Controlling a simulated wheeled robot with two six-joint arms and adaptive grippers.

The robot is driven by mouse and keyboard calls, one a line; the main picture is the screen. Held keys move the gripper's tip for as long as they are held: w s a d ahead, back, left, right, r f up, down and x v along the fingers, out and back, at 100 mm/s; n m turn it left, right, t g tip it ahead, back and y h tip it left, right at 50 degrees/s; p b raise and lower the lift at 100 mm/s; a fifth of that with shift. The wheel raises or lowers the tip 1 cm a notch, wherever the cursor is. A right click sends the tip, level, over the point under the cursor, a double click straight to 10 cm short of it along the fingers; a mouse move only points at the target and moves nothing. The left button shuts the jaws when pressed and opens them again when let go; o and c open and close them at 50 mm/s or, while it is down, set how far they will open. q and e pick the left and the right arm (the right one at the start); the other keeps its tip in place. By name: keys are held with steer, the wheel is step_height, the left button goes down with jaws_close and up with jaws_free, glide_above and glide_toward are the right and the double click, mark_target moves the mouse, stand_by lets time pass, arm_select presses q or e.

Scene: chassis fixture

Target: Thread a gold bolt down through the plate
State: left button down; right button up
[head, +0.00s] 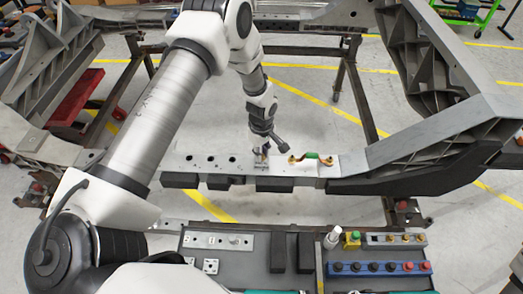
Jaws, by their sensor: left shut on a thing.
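The metal plate (205,162) lies along the beam of the chassis fixture in the middle of the head view, with a row of dark holes in its left part. My left gripper (261,153) reaches down from above to the plate, just right of those holes. It is shut on a small part, taken to be a gold bolt, which is mostly hidden by the fingers. I cannot tell whether the bolt is in a hole. My right gripper is not in view.
A fitting with gold ends and a green middle (312,156) sits on the beam close right of the gripper. A bench (260,240) in front holds a spare plate (218,241), dark blocks and a blue rack (376,268). Grey chassis arms (430,130) rise at the right.

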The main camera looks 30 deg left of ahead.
arm_select(q)
steer(key=shift+s+f+m, duration=0.3)
steer(key=shift+m, duration=0.5)
steer(key=shift+f+m+b, duration=0.2)
steer(key=shift+m+b, duration=0.2)
steer(key=shift+m, duration=0.7)
steer(key=m+b, duration=0.1)
steer(key=m, duration=0.3)
steer(key=m+b, duration=0.1)
steer(key=m, duration=0.3)
steer(key=shift+f+m, duration=0.15)
steer(key=shift+m, duration=0.15)
steer(key=m, duration=0.4)
steer(key=shift+b, duration=0.3)
steer(key=c, duration=1)
jaws_free()
steer(key=shift+d, duration=0.1)
steer(key=shift+w, duration=0.15)
steer(key=shift+r, duration=0.2)
